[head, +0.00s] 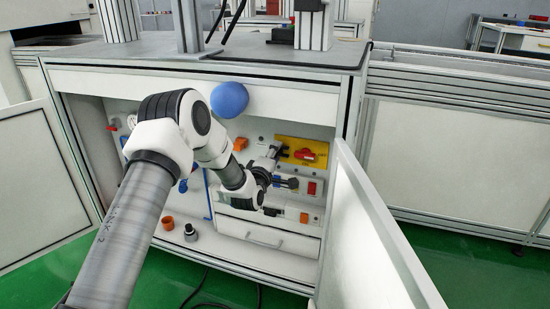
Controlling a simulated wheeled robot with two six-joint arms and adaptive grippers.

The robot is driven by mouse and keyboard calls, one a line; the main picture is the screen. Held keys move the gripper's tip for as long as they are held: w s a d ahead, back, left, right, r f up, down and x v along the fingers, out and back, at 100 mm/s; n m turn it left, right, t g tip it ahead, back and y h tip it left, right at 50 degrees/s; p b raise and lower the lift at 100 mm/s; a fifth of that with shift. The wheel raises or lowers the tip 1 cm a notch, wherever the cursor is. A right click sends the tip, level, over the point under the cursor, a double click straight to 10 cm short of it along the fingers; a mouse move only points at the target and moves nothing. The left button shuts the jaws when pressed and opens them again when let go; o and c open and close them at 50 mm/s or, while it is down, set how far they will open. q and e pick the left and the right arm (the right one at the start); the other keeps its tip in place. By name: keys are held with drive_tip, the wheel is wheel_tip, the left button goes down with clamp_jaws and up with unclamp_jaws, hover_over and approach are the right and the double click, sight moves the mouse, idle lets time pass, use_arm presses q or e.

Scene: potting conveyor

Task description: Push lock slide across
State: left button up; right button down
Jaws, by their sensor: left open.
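My left gripper (283,168) is inside the open cabinet, with its two dark fingers spread and nothing seen between them. It is in front of the back panel, just left of a yellow plate (285,145) with a red handle (304,154). A small box with a red switch (312,188) is just right of the lower finger. A small orange piece (304,217) sits lower, above the drawer (265,236) at its right. I cannot tell which part is the lock slide; my arm hides some of the panel. My right gripper is out of view.
The cabinet's right door (365,240) stands open towards me, and the left door (40,185) is open too. A blue rounded object (229,99) is at the cabinet's top edge. An orange ring (168,223) and a dark-and-silver fitting (190,232) stand on the cabinet floor.

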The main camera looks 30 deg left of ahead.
sight(290, 150)
use_arm(q)
clamp_jaws()
drive_tip(key=shift+w+d, duration=0.2)
drive_tip(key=shift+d, duration=0.65)
drive_tip(key=shift+w+d, duration=0.15)
drive_tip(key=shift+d, duration=0.7)
unclamp_jaws()
drive_tip(key=shift+d, duration=0.1)
drive_tip(key=v, duration=1.2)
